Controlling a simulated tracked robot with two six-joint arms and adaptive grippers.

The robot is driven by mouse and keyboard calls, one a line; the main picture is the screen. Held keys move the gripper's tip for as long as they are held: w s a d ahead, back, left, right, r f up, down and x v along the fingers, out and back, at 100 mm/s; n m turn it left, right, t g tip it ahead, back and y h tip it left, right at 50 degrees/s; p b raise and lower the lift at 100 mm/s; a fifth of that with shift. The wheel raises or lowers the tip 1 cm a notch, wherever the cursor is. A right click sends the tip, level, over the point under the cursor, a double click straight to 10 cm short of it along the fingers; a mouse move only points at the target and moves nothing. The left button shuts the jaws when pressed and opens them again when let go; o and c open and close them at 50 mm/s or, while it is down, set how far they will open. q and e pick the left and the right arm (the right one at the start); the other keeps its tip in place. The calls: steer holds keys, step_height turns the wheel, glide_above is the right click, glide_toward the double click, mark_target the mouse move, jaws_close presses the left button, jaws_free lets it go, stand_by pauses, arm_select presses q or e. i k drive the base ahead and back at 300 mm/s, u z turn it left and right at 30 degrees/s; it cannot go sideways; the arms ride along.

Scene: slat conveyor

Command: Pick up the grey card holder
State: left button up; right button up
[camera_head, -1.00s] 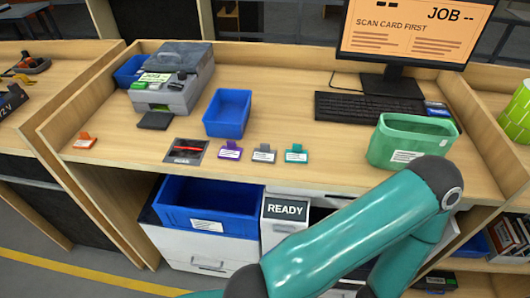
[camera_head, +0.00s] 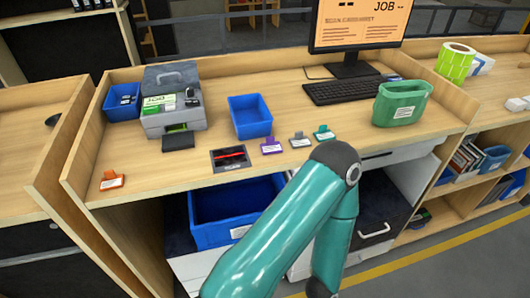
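The grey card holder (camera_head: 299,140) stands near the front edge of the wooden counter. A purple card holder (camera_head: 271,146) is on its left and a teal card holder (camera_head: 324,132) on its right, each a small gap apart. An orange card holder (camera_head: 112,180) stands alone at the counter's left end. A teal arm link of mine rises in front of the counter, with its elbow just below and right of the grey holder. Neither of my grippers shows in the view.
A blue bin (camera_head: 250,117), a grey printer (camera_head: 173,105), a black tray with a red item (camera_head: 230,157) and a green bin (camera_head: 401,103) stand on the counter. A keyboard (camera_head: 342,90) lies before the monitor (camera_head: 358,25). An open blue drawer bin (camera_head: 237,211) is below.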

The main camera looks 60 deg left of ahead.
mark_target(299, 141)
steer(key=k, duration=0.3)
steer(key=u, duration=0.15)
steer(key=i, duration=0.2)
steer(key=u, duration=0.7)
